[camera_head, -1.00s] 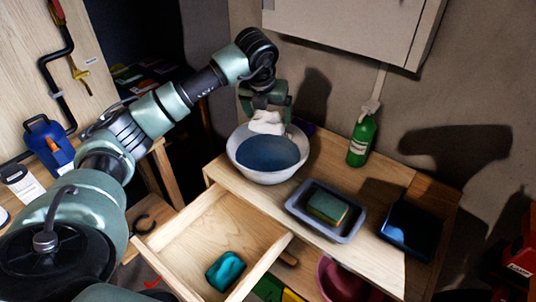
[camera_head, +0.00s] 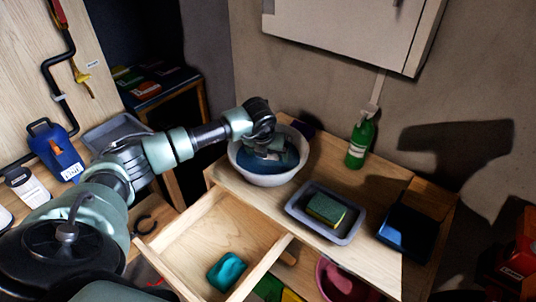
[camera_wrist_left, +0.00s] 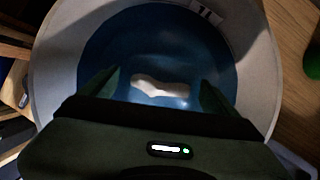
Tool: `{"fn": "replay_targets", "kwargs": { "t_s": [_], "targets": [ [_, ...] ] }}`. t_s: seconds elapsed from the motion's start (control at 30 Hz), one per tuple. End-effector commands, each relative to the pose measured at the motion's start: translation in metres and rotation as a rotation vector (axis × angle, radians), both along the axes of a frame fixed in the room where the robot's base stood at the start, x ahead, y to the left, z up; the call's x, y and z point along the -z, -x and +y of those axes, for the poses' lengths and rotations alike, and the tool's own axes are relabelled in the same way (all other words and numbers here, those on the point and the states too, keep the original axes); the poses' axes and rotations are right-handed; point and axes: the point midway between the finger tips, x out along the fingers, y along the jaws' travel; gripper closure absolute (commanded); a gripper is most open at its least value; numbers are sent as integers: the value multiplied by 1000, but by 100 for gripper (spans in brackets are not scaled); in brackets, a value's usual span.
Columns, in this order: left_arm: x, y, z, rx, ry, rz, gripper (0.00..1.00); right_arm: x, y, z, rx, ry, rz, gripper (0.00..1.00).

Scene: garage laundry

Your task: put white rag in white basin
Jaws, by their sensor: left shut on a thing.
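The white basin (camera_head: 240,165) stands at the left end of the wooden counter, with blue water inside. My left gripper (camera_head: 270,153) is lowered into the basin from above. In the left wrist view, the white rag (camera_wrist_left: 160,87) shows between the fingers of my left gripper (camera_wrist_left: 158,92), low over or in the blue water. The gripper is shut on the rag. The basin's pale rim (camera_wrist_left: 55,75) surrounds both in that view. In the head view the rag is mostly hidden by the gripper. My right gripper is not in view.
A grey tray (camera_head: 291,211) with a green and yellow sponge (camera_head: 326,209) is right of the basin. A green bottle (camera_head: 360,143) stands behind. An open drawer (camera_head: 190,240) below holds a teal item (camera_head: 227,271). A dark blue container (camera_head: 405,230) sits farther right.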

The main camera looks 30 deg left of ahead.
Motion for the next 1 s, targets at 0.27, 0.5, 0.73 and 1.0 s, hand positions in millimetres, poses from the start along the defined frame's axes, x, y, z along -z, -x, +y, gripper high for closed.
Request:
{"fn": "replay_targets", "kwargs": {
  "t_s": [0.27, 0.5, 0.73, 1.0],
  "targets": [
    [0, 0, 0, 0, 0, 1, 0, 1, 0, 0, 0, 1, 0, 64],
    [-3, 1, 0, 0, 0, 0, 0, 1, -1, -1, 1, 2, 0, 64],
    [-36, 13, -4, 1, -1, -4, 0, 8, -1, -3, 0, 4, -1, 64],
    [-88, 34, -11, 1, 0, -3, 0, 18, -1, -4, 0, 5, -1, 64]
  ]
}}
